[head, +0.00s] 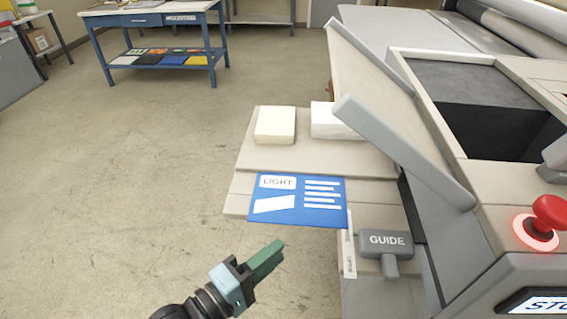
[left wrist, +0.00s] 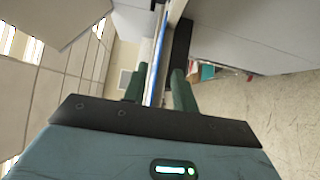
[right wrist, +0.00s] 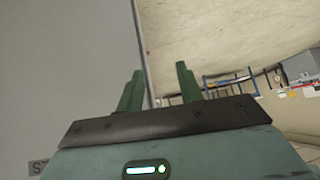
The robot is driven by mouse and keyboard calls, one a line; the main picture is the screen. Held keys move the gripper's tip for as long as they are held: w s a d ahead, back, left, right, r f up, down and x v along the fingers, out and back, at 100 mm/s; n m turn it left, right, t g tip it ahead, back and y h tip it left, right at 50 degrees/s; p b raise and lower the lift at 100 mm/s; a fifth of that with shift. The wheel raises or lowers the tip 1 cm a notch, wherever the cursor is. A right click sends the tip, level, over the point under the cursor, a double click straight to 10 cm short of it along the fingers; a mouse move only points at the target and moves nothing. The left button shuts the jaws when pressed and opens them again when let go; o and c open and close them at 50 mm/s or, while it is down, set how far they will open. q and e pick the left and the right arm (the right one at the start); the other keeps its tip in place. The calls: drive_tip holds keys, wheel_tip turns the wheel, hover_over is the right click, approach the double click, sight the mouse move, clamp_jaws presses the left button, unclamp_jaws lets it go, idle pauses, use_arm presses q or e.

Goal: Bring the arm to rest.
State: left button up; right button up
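My left gripper (head: 275,255), with green fingers, is at the lower middle of the head view. It is just in front of the blue LIGHT card (head: 325,214) and looks apart from it. In the left wrist view its two fingers (left wrist: 158,90) stand apart, with a thin blue and white edge seen beyond the gap. Nothing shows gripped there. My right gripper is outside the head view. In the right wrist view its fingers (right wrist: 158,88) are apart and empty, with a plain grey surface to the left and floor beyond.
The laminator's grey shelf (head: 245,185) carries the card and two white blocks, one at left (head: 275,124). A GUIDE handle (head: 388,241) and a red stop button (head: 549,212) are on the machine at right. A blue table (head: 150,18) stands far back; the floor at left is clear.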

use_arm(q)
drive_tip(key=s+a+f+m+g+y+p, duration=0.1)
drive_tip(key=s+a+f+m+y, duration=0.25)
drive_tip(key=f, duration=0.45)
drive_tip(key=s+a+f+m+y, duration=0.2)
drive_tip(key=s+a+f+y, duration=0.15)
drive_tip(key=f, duration=0.35)
drive_tip(key=s+a+f+m+g+y, duration=0.1)
drive_tip(key=s+a+f+m+g, duration=0.1)
drive_tip(key=s+a+f+m, duration=0.1)
drive_tip(key=s+a+f+m+g+y+p, duration=0.1)
drive_tip(key=s+a+f+m+y, duration=0.1)
drive_tip(key=s+f, duration=0.6)
drive_tip(key=s+a+m, duration=0.1)
drive_tip(key=a, duration=0.1)
drive_tip(key=shift+a+g, duration=0.4)
use_arm(e)
drive_tip(key=w+r, duration=0.2)
drive_tip(key=shift+d+r+t, duration=0.1)
drive_tip(key=shift+r+t, duration=0.25)
drive_tip(key=shift+t, duration=0.05)
use_arm(q)
drive_tip(key=shift+r, duration=0.1)
